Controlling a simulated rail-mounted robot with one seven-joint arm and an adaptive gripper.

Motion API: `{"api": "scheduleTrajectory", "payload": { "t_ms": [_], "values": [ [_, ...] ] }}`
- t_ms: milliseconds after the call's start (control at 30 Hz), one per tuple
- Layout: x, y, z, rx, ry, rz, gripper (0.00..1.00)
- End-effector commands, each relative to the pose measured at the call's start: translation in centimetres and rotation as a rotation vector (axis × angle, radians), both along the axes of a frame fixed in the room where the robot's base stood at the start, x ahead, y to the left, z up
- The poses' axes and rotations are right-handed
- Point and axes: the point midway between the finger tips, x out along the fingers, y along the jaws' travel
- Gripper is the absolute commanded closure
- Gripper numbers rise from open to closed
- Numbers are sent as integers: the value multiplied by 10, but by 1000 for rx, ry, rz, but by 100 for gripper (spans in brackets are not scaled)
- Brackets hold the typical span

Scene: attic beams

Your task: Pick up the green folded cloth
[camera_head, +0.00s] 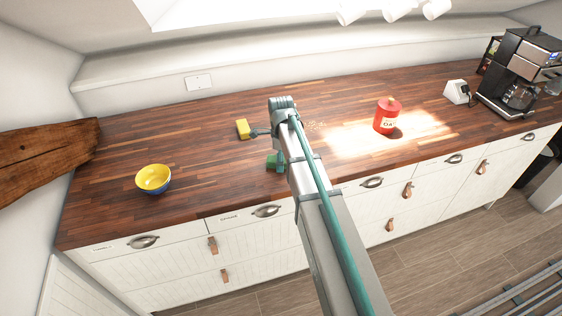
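A small green piece (273,162) shows on the wooden counter just left of my arm. It is partly covered by the arm, and I cannot tell for sure whether it is the folded cloth. My arm reaches over the counter from the lower right. A dark part at its end, seemingly my gripper (259,132), points left towards a yellow block (243,129). The fingers are too small and hidden to show whether they are open, or whether they touch the block.
A yellow-and-blue bowl (153,179) stands on the counter (210,165) at the left. A red canister (387,115) stands right of my arm. A coffee machine (522,75) is at the far right. A sloped wooden beam (45,155) borders the left side.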

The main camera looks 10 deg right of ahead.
Motion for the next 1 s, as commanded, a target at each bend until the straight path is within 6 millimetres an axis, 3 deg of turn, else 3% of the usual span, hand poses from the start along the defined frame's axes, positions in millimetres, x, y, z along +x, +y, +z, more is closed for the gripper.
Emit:
{"api": "scheduleTrajectory", "payload": {
  "t_ms": [100, 400, 500, 1000],
  "values": [
    [0, 0, 0, 0, 0, 0, 26],
    [0, 0, 0, 0, 0, 0, 76],
    [0, 0, 0, 0, 0, 0, 85],
    [1, 0, 14, 0, -2, 0, 85]
  ]
}}
